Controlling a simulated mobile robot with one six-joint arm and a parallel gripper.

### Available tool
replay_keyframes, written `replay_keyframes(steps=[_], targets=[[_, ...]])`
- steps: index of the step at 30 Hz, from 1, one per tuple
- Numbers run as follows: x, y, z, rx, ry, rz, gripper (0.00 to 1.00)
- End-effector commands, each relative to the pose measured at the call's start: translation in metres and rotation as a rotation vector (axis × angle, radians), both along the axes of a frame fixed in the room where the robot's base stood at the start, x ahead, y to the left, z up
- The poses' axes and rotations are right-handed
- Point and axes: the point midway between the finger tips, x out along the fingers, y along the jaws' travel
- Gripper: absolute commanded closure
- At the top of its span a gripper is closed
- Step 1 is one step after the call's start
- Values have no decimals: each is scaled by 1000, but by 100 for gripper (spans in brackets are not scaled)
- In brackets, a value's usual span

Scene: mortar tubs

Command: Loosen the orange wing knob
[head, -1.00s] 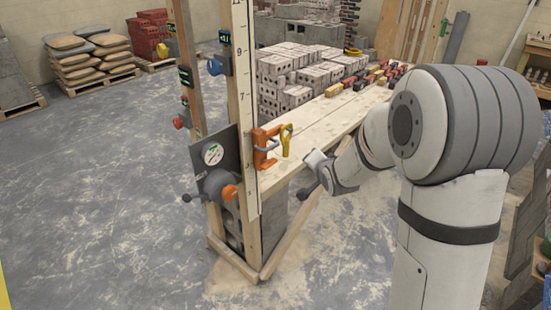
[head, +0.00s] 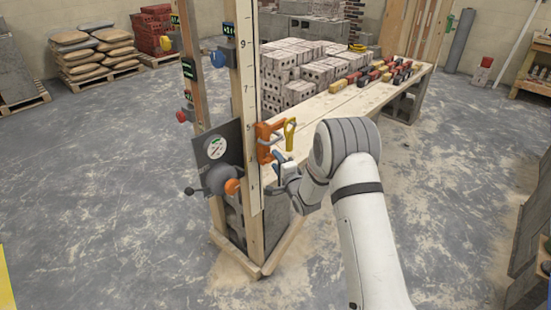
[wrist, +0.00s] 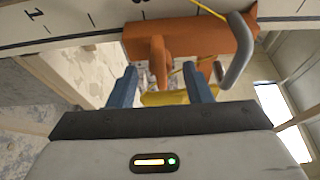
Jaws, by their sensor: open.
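An orange clamp-like bracket (head: 264,143) sits on the wooden post with the number scale. It also shows in the wrist view (wrist: 205,38). An orange wing-shaped part (wrist: 158,62), which looks like the wing knob, sticks out from it. My gripper (wrist: 160,72) is open, its two blue fingers apart on either side of that part in the picture. I cannot tell whether they touch it. In the head view my gripper (head: 279,166) is just below the bracket, partly hidden by the wrist.
A yellow handle (head: 290,134) stands beside the bracket, and a grey curved lever (wrist: 238,52) is close to the right finger. A grey plate with a dial (head: 216,148) and a round orange knob (head: 232,187) are left of the post. The plank bench (head: 335,112) extends behind.

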Motion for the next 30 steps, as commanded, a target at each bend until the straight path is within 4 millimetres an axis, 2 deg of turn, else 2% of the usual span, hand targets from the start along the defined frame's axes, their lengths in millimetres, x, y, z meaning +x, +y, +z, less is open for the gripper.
replay_keyframes(steps=[6, 15, 30], targets=[[17, 10, 0, -2, 0, 0, 55], [20, 10, 0, -3, 1, -1, 55], [20, 10, 0, -3, 1, -2, 96]])
